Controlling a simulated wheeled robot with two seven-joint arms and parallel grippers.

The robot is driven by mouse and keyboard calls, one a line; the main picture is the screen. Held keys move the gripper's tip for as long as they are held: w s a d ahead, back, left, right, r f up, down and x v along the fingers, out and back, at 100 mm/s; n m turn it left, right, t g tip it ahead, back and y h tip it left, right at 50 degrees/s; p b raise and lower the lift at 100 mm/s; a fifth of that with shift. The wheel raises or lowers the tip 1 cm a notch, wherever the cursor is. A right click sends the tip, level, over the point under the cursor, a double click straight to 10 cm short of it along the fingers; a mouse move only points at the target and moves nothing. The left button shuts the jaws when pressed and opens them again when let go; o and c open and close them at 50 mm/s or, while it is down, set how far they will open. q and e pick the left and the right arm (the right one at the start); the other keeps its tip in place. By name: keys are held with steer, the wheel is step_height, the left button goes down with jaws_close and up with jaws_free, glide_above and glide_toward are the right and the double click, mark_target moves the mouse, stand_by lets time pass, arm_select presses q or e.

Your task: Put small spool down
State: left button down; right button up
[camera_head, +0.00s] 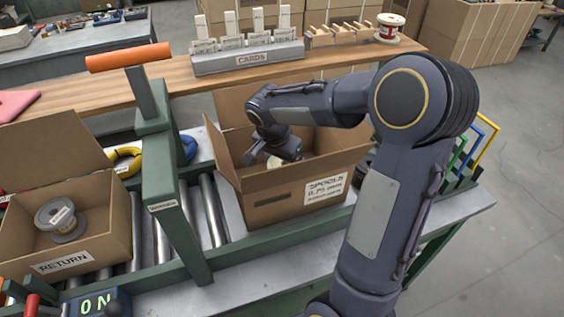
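My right arm reaches over the open cardboard box (280,208) labelled "SPOOLS 0.75 mm". My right gripper (268,158) is inside the box opening, near its left part. A small pale round thing (275,163), likely the small spool, shows at the gripper's fingers. Most of it is hidden by the gripper and the box wall, and I cannot tell whether the fingers grip it or only stand around it. My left gripper is not in view.
A "RETURN" box (90,255) at the left holds a grey spool (62,220). A green post (165,190) with an orange handle stands between the boxes, by the rollers (212,212). A "CARDS" rack (248,58) and another spool (388,28) stand on the wooden shelf behind.

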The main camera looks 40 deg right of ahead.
steer(key=shift+f, duration=0.3)
steer(key=shift+f, duration=0.2)
steer(key=o, duration=1.4)
steer(key=shift+r, duration=0.2)
steer(key=shift+a+r, duration=0.1)
steer(key=shift+r, duration=0.15)
steer(key=v, duration=1.1)
steer(key=shift+s+a+r, duration=0.1)
steer(key=shift+r, duration=0.15)
